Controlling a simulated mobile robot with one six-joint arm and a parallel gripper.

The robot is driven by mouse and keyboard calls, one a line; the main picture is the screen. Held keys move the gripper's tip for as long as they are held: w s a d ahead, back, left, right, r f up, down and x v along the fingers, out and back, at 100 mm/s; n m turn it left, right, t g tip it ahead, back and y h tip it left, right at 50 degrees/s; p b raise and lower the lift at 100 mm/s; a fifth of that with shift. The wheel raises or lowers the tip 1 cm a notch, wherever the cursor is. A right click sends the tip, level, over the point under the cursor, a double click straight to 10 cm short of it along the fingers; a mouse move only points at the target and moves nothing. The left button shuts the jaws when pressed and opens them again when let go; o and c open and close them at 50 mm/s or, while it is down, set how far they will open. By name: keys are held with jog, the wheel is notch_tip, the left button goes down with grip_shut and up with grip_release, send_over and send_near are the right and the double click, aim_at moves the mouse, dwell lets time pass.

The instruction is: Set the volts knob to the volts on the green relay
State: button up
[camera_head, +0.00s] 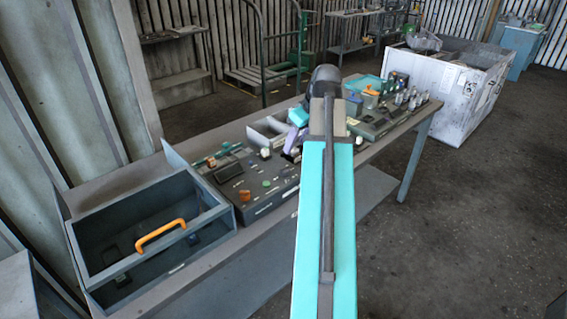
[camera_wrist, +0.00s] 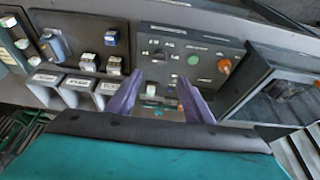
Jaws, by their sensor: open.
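In the wrist view a dark control panel (camera_wrist: 180,45) carries a small pale-marked knob (camera_wrist: 158,55), a green round button (camera_wrist: 193,60) and an orange knob (camera_wrist: 224,66). I cannot read its labels, so which knob is volts is unclear. My gripper (camera_wrist: 160,98) has two purple fingers, open and empty, in front of the panel's lower edge and apart from the knobs. Several relay-like blocks stand on a board at left, including a blue one (camera_wrist: 111,37); I cannot make out a green relay for certain. In the head view the panel (camera_head: 235,172) lies left of my arm.
Three labelled bins (camera_wrist: 77,82) sit left of the fingers. A glass-fronted box with an orange handle (camera_head: 160,234) stands at the bench's left end. A board with several small parts (camera_head: 405,100) is at the right end. A white crate (camera_head: 445,82) stands beyond the bench.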

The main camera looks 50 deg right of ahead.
aim_at(285, 167)
jog(key=shift+f, duration=0.15)
dwell(0.3)
jog(key=shift+p+x, duration=1.8)
jog(key=shift+x, duration=4.9)
jog(key=shift+w+d, duration=0.1)
jog(key=c, duration=1)
jog(key=shift+c, duration=0.2)
